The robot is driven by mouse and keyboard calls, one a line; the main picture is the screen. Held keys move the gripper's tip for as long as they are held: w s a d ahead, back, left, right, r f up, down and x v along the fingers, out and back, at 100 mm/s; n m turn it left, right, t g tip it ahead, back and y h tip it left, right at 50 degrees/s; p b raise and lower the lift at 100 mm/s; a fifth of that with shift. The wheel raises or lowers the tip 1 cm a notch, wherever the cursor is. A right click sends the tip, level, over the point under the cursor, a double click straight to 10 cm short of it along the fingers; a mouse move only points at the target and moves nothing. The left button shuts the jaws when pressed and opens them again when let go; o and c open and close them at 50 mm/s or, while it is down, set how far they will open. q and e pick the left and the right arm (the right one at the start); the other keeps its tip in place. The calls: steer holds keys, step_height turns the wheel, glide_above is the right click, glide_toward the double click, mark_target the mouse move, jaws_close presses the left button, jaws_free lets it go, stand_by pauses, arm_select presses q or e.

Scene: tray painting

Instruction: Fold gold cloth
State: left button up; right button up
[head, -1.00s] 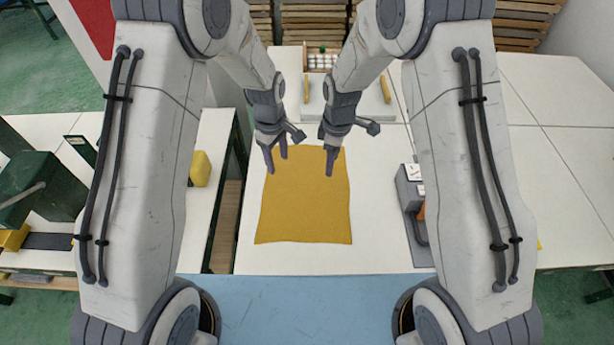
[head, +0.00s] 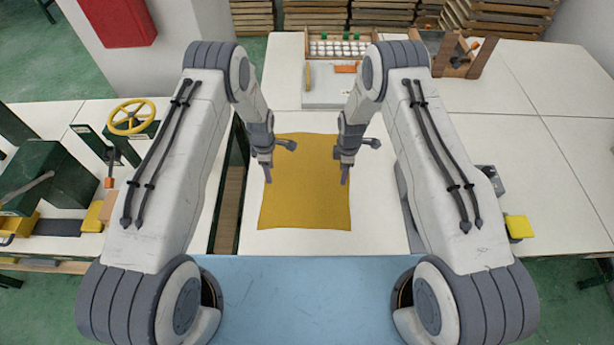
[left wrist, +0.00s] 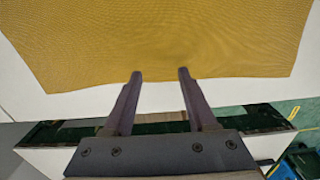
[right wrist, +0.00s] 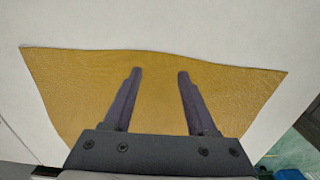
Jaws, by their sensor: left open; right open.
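The gold cloth (head: 304,195) lies flat and spread out on the white table, a rough rectangle with slightly wavy edges. My left gripper (head: 267,178) is open above the cloth's left edge. In the left wrist view its fingertips (left wrist: 160,73) show over the edge of the cloth (left wrist: 170,40), with nothing between them. My right gripper (head: 345,180) is open above the cloth's right edge. In the right wrist view its fingertips (right wrist: 159,72) show over the cloth (right wrist: 155,95), empty. I cannot tell whether any fingertip touches the cloth.
The white table (head: 380,235) is bare around the cloth. A white tray with a rack of small bottles (head: 340,47) stands behind it. A yellow block (head: 519,227) lies at right. A gap separates the left bench with its yellow handwheel (head: 131,117).

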arm_select(q)
steer(key=shift+f, duration=0.25)
arm_select(e)
steer(key=shift+f, duration=0.25)
arm_select(q)
steer(key=shift+f+b, duration=0.25)
steer(key=shift+b, duration=0.05)
arm_select(e)
steer(key=shift+f, duration=0.25)
arm_select(q)
steer(key=shift+r, duration=0.1)
steer(key=shift+c, duration=1.1)
arm_select(e)
steer(key=shift+r, duration=0.1)
steer(key=shift+c, duration=1.1)
arm_select(q)
jaws_close()
arm_select(e)
jaws_close()
arm_select(q)
steer(key=shift+r, duration=0.1)
arm_select(e)
steer(key=shift+r, duration=0.1)
